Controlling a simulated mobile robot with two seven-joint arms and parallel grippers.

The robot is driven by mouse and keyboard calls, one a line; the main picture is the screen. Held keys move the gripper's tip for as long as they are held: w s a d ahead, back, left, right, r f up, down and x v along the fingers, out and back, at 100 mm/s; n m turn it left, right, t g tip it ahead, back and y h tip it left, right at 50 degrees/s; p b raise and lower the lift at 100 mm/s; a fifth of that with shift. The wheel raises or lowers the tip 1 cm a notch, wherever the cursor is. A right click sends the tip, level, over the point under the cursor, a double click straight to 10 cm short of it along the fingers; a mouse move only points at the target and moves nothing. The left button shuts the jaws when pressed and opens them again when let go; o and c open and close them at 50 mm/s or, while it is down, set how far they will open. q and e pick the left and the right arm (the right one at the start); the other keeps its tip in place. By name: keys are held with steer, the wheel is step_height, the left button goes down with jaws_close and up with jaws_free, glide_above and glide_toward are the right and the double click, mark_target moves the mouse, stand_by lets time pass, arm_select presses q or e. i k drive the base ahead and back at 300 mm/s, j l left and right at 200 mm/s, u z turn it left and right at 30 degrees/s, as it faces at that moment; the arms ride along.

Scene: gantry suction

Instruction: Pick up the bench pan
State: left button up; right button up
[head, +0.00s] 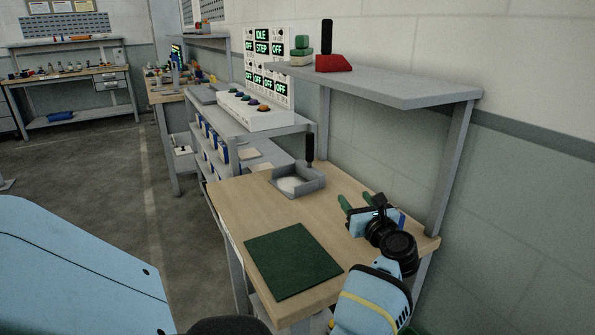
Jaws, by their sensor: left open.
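The bench pan (314,185) is a grey, shallow, low-walled pan with an upright black handle (309,147). It stands near the back left of the wooden bench (235,198), with a pale patch inside it. My left gripper (355,200) has two green fingers, spread apart and empty. It is over the right part of the bench, to the right of the pan and apart from it.
A dark green mat (293,262) lies at the bench's front. A control panel (266,68) stands left. Bare wood lies between mat and pan.

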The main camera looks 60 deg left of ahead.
mark_target(296, 180)
steer(key=i+j, duration=0.1)
steer(key=j, duration=0.4)
steer(key=i+j, duration=0.1)
steer(key=j, duration=0.4)
steer(key=i+j, duration=0.1)
steer(key=j, duration=0.4)
